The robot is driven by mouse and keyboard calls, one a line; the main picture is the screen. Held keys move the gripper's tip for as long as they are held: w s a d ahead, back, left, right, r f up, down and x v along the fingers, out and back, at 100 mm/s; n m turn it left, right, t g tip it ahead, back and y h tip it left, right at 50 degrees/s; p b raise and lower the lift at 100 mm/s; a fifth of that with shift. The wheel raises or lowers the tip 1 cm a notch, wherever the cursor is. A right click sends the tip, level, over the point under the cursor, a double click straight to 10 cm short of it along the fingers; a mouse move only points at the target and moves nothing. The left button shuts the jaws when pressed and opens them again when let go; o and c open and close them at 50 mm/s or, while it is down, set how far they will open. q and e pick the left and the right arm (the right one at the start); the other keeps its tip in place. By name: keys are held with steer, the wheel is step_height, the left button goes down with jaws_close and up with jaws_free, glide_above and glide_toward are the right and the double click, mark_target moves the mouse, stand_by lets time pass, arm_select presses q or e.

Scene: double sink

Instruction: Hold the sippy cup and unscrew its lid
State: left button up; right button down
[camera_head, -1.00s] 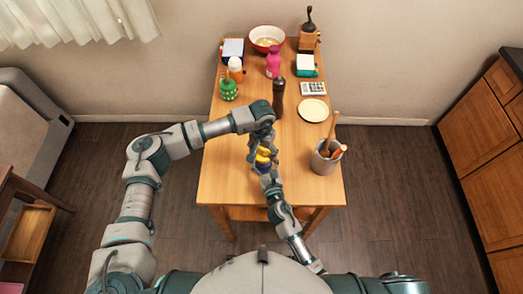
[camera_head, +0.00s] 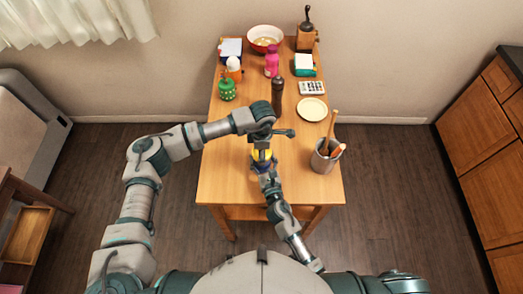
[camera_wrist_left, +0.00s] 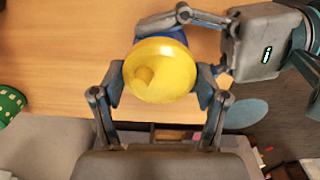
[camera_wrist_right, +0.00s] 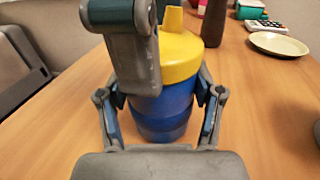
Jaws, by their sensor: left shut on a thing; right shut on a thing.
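The sippy cup has a blue body (camera_wrist_right: 165,110) and a yellow lid (camera_wrist_left: 160,70) with a spout. It stands upright near the middle of the table, and the lid is on the body. My left gripper (camera_wrist_left: 161,88) comes down from above and is shut on the yellow lid, one finger on each side. My right gripper (camera_wrist_right: 163,95) is shut around the blue body from the near side. In the head view the cup (camera_head: 262,156) is mostly hidden by both grippers. Part of the left gripper hides some of the lid in the right wrist view.
A dark brown bottle (camera_head: 277,92) stands just behind the cup. A pale plate (camera_head: 312,109) and a utensil holder (camera_head: 325,158) are to the right. A green dotted object (camera_head: 227,91) is at the left edge. The table front (camera_head: 230,188) is clear.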

arm_select(q)
steer(key=n, duration=0.5)
steer(key=shift+s+d+f, duration=0.1)
steer(key=shift+s+f, duration=0.25)
steer(key=shift+s, duration=0.05)
arm_select(e)
steer(key=shift+w+d+r, duration=0.1)
steer(key=shift+w+d, duration=0.1)
steer(key=shift+d, duration=0.05)
arm_select(q)
steer(key=n, duration=0.5)
steer(key=shift+d+n, duration=0.1)
steer(key=shift+n, duration=0.3)
steer(key=n, duration=0.5)
steer(key=shift+w+d+r, duration=0.1)
steer(key=shift+w+d, duration=0.1)
steer(key=shift+w, duration=0.05)
arm_select(e)
steer(key=shift+a, duration=0.1)
arm_select(q)
steer(key=n, duration=0.3)
steer(key=shift+w+n, duration=0.1)
steer(key=shift+n, duration=0.2)
steer(key=shift+w+d, duration=0.1)
arm_select(e)
steer(key=shift+a, duration=0.1)
